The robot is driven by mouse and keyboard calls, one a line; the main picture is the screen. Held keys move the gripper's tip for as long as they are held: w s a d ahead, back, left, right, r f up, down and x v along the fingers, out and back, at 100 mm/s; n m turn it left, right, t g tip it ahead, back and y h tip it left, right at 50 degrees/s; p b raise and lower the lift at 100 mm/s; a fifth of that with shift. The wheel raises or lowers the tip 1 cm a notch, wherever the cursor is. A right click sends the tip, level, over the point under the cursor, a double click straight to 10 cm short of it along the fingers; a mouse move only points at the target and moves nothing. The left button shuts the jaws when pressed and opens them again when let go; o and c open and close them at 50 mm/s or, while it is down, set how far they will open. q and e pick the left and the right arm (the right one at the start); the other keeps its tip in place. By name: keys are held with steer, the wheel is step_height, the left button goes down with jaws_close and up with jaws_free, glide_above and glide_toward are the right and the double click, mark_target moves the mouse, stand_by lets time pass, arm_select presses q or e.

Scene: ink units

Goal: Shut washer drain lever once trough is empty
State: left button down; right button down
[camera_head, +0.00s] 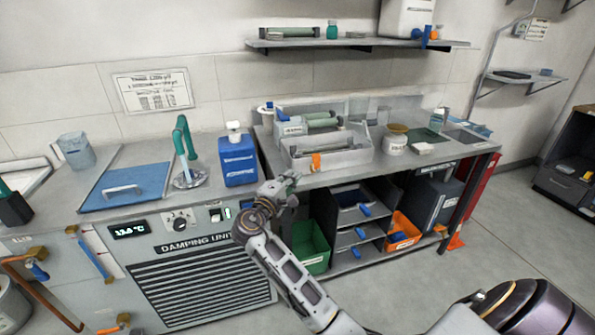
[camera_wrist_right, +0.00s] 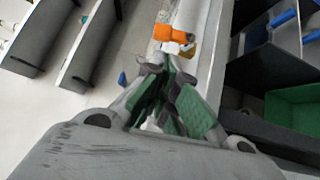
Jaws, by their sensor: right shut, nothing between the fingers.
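The grey washer trough (camera_head: 330,158) stands on the right-hand worktop, and a green-grey roller lies at its back. An orange lever (camera_head: 316,162) sits at its front left wall. In the right wrist view the orange lever (camera_wrist_right: 172,34) lies just beyond the fingertips, apart from them as far as I can tell. I cannot tell from its angle whether the drain is open, nor whether liquid is in the trough. My right gripper (camera_head: 285,187) is shut and empty, in front of the worktop's left front edge. Its green-padded fingers show in the wrist view (camera_wrist_right: 168,90). My left gripper is not in view.
The damping unit (camera_head: 200,265) with a blue lid (camera_head: 130,185) and green tap (camera_head: 183,140) stands left. A blue bottle (camera_head: 238,160) is beside my right gripper. Below the worktop are a green bin (camera_head: 310,245) and an orange bin (camera_head: 402,230).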

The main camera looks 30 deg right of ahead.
steer(key=shift+v, duration=1.65)
